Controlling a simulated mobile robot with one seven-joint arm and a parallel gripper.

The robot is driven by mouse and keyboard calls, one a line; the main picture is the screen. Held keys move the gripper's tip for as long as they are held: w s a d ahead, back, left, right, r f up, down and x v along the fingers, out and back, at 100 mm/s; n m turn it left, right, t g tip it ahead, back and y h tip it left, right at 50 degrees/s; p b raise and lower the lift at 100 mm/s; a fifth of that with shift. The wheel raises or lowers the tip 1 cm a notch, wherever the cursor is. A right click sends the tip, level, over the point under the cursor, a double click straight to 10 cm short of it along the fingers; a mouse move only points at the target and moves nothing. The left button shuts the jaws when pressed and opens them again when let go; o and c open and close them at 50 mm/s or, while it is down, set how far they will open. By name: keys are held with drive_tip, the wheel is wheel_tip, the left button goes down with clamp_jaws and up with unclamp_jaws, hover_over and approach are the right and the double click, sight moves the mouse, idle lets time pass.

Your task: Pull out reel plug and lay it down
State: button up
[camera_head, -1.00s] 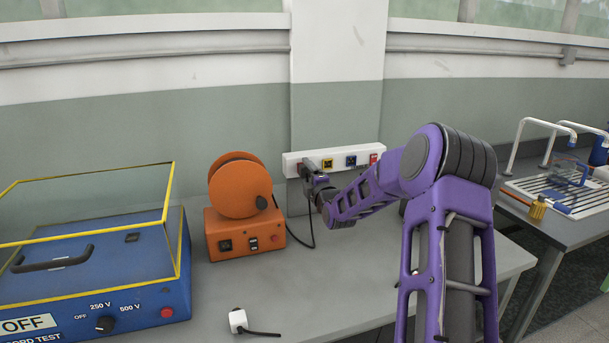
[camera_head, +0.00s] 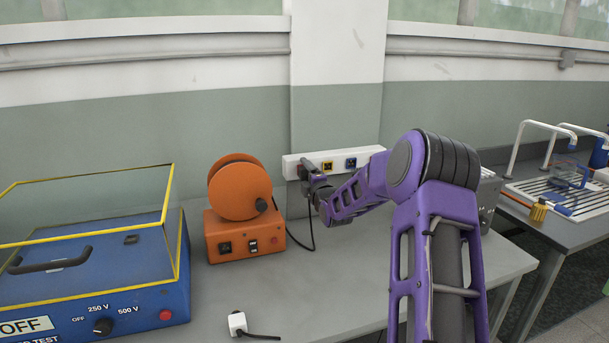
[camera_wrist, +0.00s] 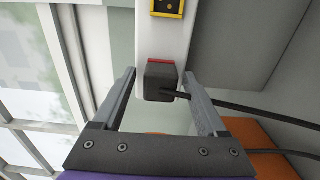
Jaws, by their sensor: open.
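The reel plug (camera_wrist: 159,83) is a dark block seated at the red-edged socket of the white power strip (camera_wrist: 160,45), with a black cord running off to the right in the wrist view. My gripper (camera_wrist: 162,85) is open, one finger on each side of the plug, with a visible gap at both. In the head view my gripper (camera_head: 310,175) is at the left end of the strip (camera_head: 330,160) and partly hides the plug. The orange cable reel (camera_head: 240,190) stands on its orange box just left of it, and a black cord hangs between them.
A white plug (camera_head: 238,323) with a black cord lies on the grey bench (camera_head: 320,280) near the front. A blue tester (camera_head: 110,280) with a yellow-framed lid fills the left. The bench between reel and arm is mostly clear.

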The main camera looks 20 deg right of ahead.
idle(0.6)
clamp_jaws()
drive_tip(key=shift+s, duration=0.2)
idle(0.3)
drive_tip(key=shift+s, duration=2.85)
